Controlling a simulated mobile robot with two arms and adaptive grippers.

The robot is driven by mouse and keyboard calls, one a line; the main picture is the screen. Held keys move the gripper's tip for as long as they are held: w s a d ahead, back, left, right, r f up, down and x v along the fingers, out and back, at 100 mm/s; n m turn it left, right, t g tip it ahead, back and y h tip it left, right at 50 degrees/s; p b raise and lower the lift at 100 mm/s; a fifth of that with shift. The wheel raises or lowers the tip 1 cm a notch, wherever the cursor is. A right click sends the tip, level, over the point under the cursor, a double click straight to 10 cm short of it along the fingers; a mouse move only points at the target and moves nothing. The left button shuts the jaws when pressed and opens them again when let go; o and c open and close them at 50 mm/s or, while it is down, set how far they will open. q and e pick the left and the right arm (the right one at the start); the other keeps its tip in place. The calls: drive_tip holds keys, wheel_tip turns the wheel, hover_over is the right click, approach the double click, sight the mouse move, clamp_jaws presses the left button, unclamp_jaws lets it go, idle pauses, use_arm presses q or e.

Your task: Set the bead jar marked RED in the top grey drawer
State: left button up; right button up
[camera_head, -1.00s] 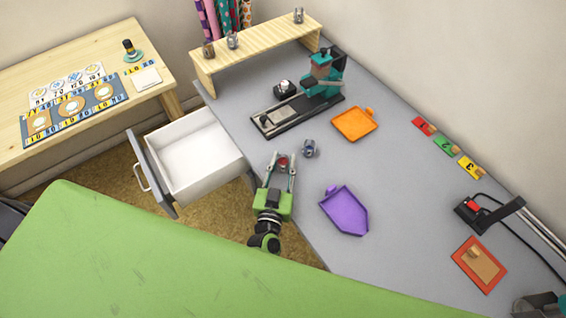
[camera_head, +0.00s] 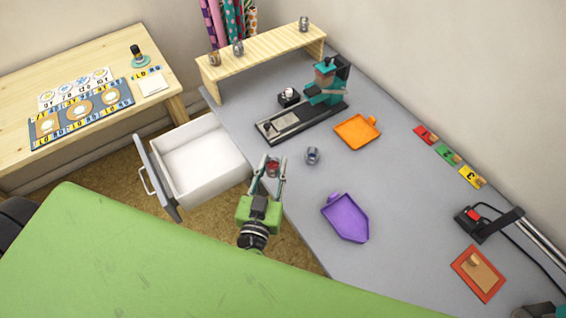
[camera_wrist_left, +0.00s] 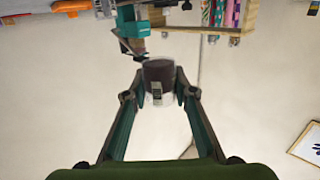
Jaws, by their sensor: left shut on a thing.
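My left gripper (camera_head: 272,163) is shut on a small clear jar with red contents (camera_head: 272,169). The jar shows between the fingertips, by the left edge of the grey desk, right of the drawer. In the left wrist view, the gripper (camera_wrist_left: 158,90) holds the jar (camera_wrist_left: 158,72), which has a dark band and a small pale label; I cannot read the label. The grey-fronted drawer (camera_head: 158,178) stands pulled open, with an empty white inside.
Another small jar with bluish contents (camera_head: 312,156) stands on the desk (camera_head: 400,200) close to the gripper. A purple tray (camera_head: 345,217) and an orange tray (camera_head: 357,132) lie further right. A wooden shelf (camera_head: 262,52) stands at the back, with several jars on it.

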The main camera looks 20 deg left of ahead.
use_arm(q)
drive_tip(key=s+a+r, duration=0.2)
drive_tip(key=s+r, duration=0.1)
drive_tip(key=s, duration=0.5)
wheel_tip(320, 180, up, 12)
drive_tip(key=m+h, duration=0.1)
drive_tip(key=h, duration=0.1)
drive_tip(key=shift+a+b, duration=0.15)
drive_tip(key=shift+b, duration=0.2)
wheel_tip(320, 180, down, 12)
drive_tip(key=n+y, duration=0.1)
drive_tip(key=y, duration=0.1)
drive_tip(key=shift+w, duration=0.2)
